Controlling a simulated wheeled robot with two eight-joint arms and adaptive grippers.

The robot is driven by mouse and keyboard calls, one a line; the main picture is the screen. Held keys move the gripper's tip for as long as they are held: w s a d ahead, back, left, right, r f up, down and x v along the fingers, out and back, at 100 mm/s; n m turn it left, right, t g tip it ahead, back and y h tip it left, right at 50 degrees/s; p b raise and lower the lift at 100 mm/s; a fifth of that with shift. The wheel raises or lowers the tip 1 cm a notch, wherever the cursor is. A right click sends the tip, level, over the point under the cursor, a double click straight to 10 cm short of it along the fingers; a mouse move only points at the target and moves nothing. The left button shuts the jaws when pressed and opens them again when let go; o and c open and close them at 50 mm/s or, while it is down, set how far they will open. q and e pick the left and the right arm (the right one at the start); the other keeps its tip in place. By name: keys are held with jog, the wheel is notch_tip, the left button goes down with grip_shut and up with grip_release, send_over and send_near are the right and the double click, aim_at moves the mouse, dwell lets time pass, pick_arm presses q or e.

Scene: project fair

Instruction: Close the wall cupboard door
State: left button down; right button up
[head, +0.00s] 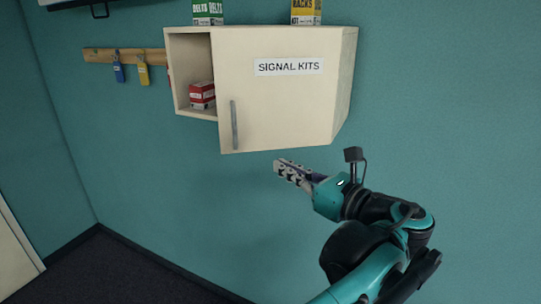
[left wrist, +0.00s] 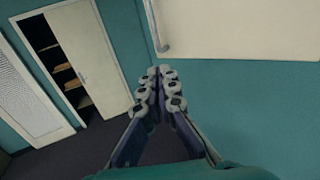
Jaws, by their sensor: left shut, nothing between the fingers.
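The wall cupboard (head: 187,62) is pale wood and hangs on the teal wall. Its door (head: 280,100), labelled SIGNAL KITS, stands partly open, swung out from the left with its hinge side at the right. A grey vertical handle (head: 234,125) is near the door's left edge. My left gripper (head: 279,166) is shut and empty, just below the door's lower edge and right of the handle; I see no clear contact. In the left wrist view the door (left wrist: 245,28) fills the upper right, with the handle (left wrist: 157,25) beyond the closed fingertips (left wrist: 162,74). My right gripper is out of view.
A red and white box (head: 202,95) sits inside the cupboard's open left part. Two boxes (head: 208,12) (head: 306,12) stand on top. A wooden key rack (head: 100,55) with blue and yellow tags is on the wall to the left. The wall below is clear.

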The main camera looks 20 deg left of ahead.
pick_arm(q)
jog(key=p, duration=0.2)
send_near(240, 139)
jog(key=a, duration=0.5)
jog(key=shift+s+a, duration=0.1)
jog(key=shift+a, duration=0.1)
jog(key=shift+a, duration=0.1)
jog(key=shift+w+a+t, duration=0.3)
jog(key=shift+w+a, duration=0.05)
jog(key=w+a+m+t+h, duration=0.1)
jog(key=w+a+t, duration=0.1)
jog(key=w+a+m+t+h, duration=0.2)
jog(key=w, duration=0.1)
jog(key=shift+w+a+m, duration=0.3)
jog(key=shift+a, duration=0.05)
jog(key=w+a+m+t+h, duration=0.2)
jog(key=w, duration=0.5)
jog(key=shift+w+h, duration=0.35)
jog(key=shift+h, duration=0.05)
